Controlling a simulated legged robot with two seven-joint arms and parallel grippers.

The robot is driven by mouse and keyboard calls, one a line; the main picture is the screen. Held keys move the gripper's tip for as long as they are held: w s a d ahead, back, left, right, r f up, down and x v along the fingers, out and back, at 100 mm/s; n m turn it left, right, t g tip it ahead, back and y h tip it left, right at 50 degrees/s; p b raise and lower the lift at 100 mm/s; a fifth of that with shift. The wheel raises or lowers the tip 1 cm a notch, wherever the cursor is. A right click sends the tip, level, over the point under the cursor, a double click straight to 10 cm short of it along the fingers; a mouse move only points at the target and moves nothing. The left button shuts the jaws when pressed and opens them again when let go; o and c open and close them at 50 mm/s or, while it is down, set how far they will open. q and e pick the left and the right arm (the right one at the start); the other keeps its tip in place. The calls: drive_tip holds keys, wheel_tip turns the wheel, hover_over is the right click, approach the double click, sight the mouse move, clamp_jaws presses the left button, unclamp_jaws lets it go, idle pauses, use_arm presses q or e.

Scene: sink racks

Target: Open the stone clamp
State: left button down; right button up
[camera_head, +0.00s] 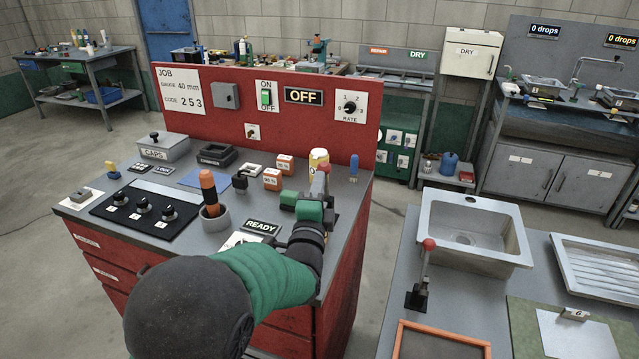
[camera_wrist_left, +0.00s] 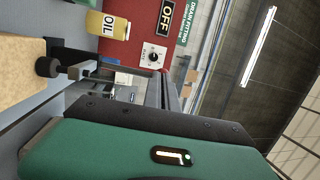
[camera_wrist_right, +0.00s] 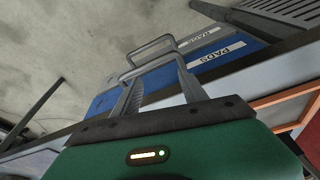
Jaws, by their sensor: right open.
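In the left wrist view, a beige block (camera_wrist_left: 28,85), which looks like the stone, lies at the left edge. A dark round knob on a metal bar (camera_wrist_left: 48,67) sits against its end and looks like part of the clamp. In the head view my left gripper (camera_head: 325,185) is over the right end of the red bench, beside the yellow oil container (camera_head: 318,160), and hides most of the clamp. Its finger gap is unclear.
The red bench holds a READY sign (camera_head: 261,227), an orange-handled tool (camera_head: 208,188) in a grey cup and orange-white blocks (camera_head: 273,179). A sink (camera_head: 474,225) and a red-knobbed lever (camera_head: 427,260) stand on the right bench. A floor gap separates the benches.

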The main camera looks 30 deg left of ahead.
sight(326, 172)
use_arm(q)
drive_tip(key=r+p, duration=0.1)
drive_tip(key=p, duration=0.1)
drive_tip(key=w+p, duration=0.1)
drive_tip(key=p, duration=0.1)
drive_tip(key=d+r+g+h+p, duration=0.1)
drive_tip(key=p, duration=0.1)
drive_tip(key=shift+w+r+m, duration=0.3)
drive_tip(key=shift+r, duration=0.05)
drive_tip(key=w+g+p, duration=0.1)
drive_tip(key=p, duration=0.2)
drive_tip(key=w+a+r+g+p, duration=0.1)
drive_tip(key=p, duration=0.3)
drive_tip(key=w+g+h+p, duration=0.1)
drive_tip(key=p, duration=0.2)
drive_tip(key=shift+w+a+r+m+p, duration=0.2)
drive_tip(key=shift+r+m+p, duration=0.1)
drive_tip(key=shift+p, duration=0.1)
drive_tip(key=w+a+f+g+h+p, duration=0.2)
drive_tip(key=w+g+p, duration=0.5)
drive_tip(key=p, duration=0.5)
drive_tip(key=shift+w+f+m, duration=0.4)
drive_tip(key=shift+w+f, duration=0.2)
drive_tip(key=shift+f, duration=0.05)
drive_tip(key=shift+d, duration=0.1)
